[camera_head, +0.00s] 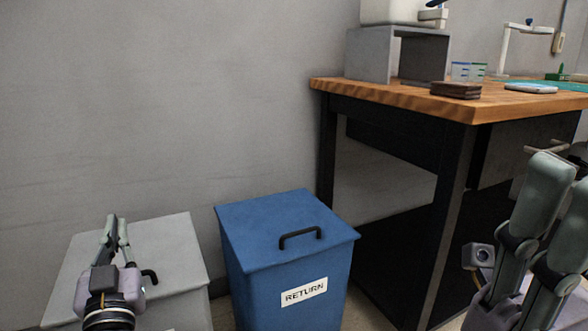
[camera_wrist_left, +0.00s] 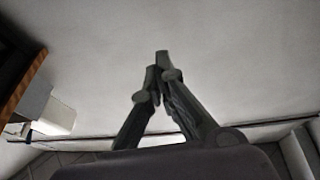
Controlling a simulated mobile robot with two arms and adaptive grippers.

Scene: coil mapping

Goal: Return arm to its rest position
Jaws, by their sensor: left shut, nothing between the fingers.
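My left gripper (camera_head: 117,221) points up in front of the grey wall, over the grey lidded bin at the lower left. Its two fingers meet at the tips with nothing between them. The left wrist view shows the fingers (camera_wrist_left: 160,66) converging, with plain wall behind them. At the right edge of the head view, grey-green jointed parts on a mauve body look like my right gripper (camera_head: 562,192). They are partly cut off by the frame, and their opening is not clear.
A blue bin (camera_head: 247,240) labelled RETURN stands between the grey bin (camera_head: 178,243) and a wooden-topped workbench (camera_head: 480,103). The bench holds a grey stand (camera_head: 367,58), a dark brown block (camera_head: 456,90) and other items. The wall above the bins is bare.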

